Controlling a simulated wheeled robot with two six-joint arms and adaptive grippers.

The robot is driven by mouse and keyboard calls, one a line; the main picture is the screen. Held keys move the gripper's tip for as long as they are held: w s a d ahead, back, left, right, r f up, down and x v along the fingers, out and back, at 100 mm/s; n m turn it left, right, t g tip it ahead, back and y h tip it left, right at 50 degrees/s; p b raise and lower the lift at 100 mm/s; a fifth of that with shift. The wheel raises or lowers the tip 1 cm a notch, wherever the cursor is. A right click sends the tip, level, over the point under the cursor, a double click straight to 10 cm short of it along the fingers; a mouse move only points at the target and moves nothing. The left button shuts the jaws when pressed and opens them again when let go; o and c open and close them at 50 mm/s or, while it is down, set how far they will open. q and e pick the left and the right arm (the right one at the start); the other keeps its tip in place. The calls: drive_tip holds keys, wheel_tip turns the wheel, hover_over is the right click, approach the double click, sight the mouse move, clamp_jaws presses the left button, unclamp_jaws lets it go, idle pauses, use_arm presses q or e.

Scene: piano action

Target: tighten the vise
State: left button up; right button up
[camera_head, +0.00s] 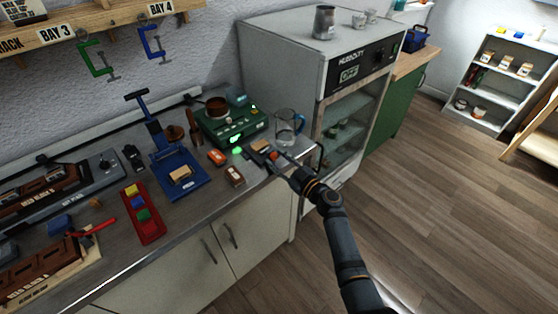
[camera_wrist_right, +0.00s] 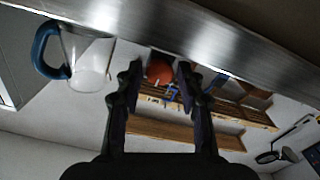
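A small dark grey vise (camera_head: 260,146) sits near the right front edge of the workbench, partly covered by my right gripper. Its round red-orange knob (camera_head: 273,155) faces that gripper. My right gripper (camera_head: 283,160) is at the bench edge, its fingertips close to the knob. In the right wrist view, the fingers (camera_wrist_right: 160,84) are apart, one on each side of the red-orange knob (camera_wrist_right: 160,70), with narrow gaps between; I see no firm contact. The vise jaws are too small to read. My left gripper is not in view.
A clear jug with a blue handle (camera_head: 287,127) stands just behind the vise. A green device (camera_head: 232,124) and small boxes lie left of it. A blue press (camera_head: 178,172) and red tray (camera_head: 144,212) are further left. The humidity cabinet (camera_head: 330,60) stands close on the right.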

clamp_jaws()
drive_tip(key=shift+f+m+b, duration=0.25)
drive_tip(key=shift+m+b, duration=0.35)
drive_tip(key=shift+b, duration=0.3)
drive_tip(key=shift+m+b, duration=0.7)
drive_tip(key=shift+b, duration=0.1)
drive_tip(key=shift+m+b, duration=0.8)
drive_tip(key=shift+m, duration=0.2)
drive_tip(key=shift+r+m+b, duration=0.15)
drive_tip(key=shift+m+b, duration=0.4)
drive_tip(key=shift+m, duration=0.55)
drive_tip(key=shift+o, duration=2.1)
unclamp_jaws()
